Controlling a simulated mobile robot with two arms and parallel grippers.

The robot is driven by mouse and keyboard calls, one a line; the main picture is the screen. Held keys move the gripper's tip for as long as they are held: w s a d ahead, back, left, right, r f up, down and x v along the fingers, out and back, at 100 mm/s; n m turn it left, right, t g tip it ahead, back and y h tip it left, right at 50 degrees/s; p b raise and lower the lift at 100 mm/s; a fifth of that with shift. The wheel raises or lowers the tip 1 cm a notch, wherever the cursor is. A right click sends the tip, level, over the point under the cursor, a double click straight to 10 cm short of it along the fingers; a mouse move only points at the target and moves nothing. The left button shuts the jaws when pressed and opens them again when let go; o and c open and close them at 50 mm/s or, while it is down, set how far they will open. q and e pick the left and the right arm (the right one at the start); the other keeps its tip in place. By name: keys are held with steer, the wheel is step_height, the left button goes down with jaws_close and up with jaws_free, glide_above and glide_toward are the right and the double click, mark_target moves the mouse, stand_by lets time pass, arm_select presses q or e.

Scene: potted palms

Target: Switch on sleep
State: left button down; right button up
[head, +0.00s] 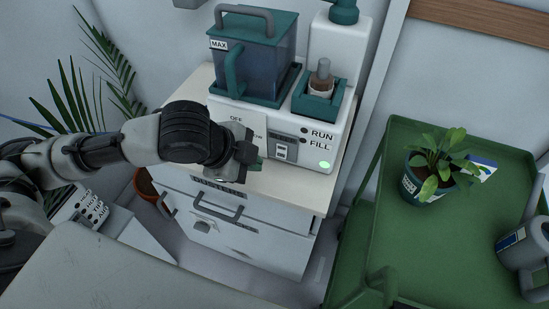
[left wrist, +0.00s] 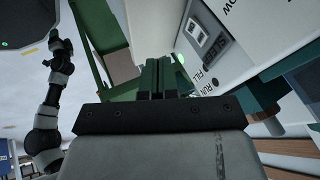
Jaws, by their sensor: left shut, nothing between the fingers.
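The white machine (head: 312,110) stands on the cabinet, with a clear tank marked MAX (head: 262,58). Its front carries the words OFF, RUN and FILL, a small switch panel (head: 281,152) and a lit green light (head: 324,165). I can read no label "sleep". My left gripper (head: 257,164) is in front of the machine's left front panel and hides part of it, including some lettering. Its fingers (left wrist: 156,78) are shut with nothing between them. The switch panel (left wrist: 208,42) also shows in the left wrist view. I cannot tell whether the fingers touch the machine.
The white cabinet (head: 262,238) has drawers with handles below the machine. A green cart (head: 475,235) at right holds a potted plant (head: 430,178) and a grey can (head: 523,255). Palm fronds (head: 85,100) rise at left. My other arm (left wrist: 50,105) shows in the left wrist view.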

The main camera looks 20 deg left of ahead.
mark_target(282, 151)
arm_select(q)
steer(key=b+x, duration=0.1)
steer(key=x, duration=0.5)
steer(key=shift+f, duration=0.1)
steer(key=w, duration=0.3)
steer(key=shift+w+d+f, duration=0.1)
steer(key=shift+f, duration=0.2)
steer(key=shift+w, duration=0.45)
arm_select(e)
steer(key=w+r, duration=0.3)
steer(key=w, duration=0.2)
steer(key=shift+a+r, duration=0.25)
steer(key=shift+a, duration=0.2)
